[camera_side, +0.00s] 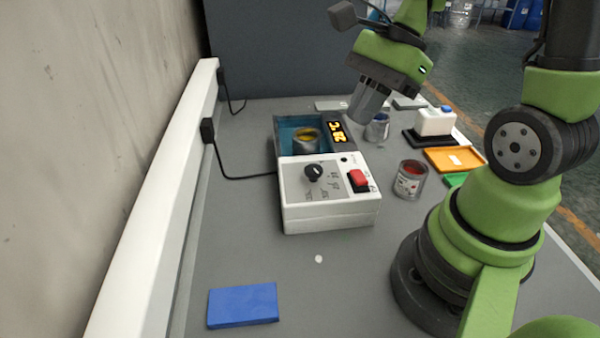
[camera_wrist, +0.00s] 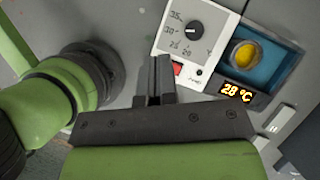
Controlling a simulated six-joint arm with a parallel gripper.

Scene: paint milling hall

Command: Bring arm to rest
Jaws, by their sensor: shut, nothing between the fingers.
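My gripper (camera_side: 358,116) hangs in the air above the back of the bench, tilted down, near the water bath's display. In the wrist view its two dark fingers (camera_wrist: 156,68) are together with nothing between them. The heated bath unit (camera_side: 330,215) stands mid-bench, with a black knob (camera_side: 314,172), a red switch (camera_side: 358,179) and a lit display (camera_side: 337,132). The display (camera_wrist: 237,93) reads 28 °C in the wrist view. A can with yellow paint (camera_side: 306,139) sits in the blue basin (camera_side: 286,128).
A red paint can (camera_side: 410,181) stands right of the bath; another can (camera_side: 377,127) stands behind it. An orange tray (camera_side: 440,158), green tray (camera_side: 455,180) and white container (camera_side: 434,122) lie right. A blue slab (camera_side: 243,305) lies in front. A wall and white trunking (camera_side: 165,190) bound the left.

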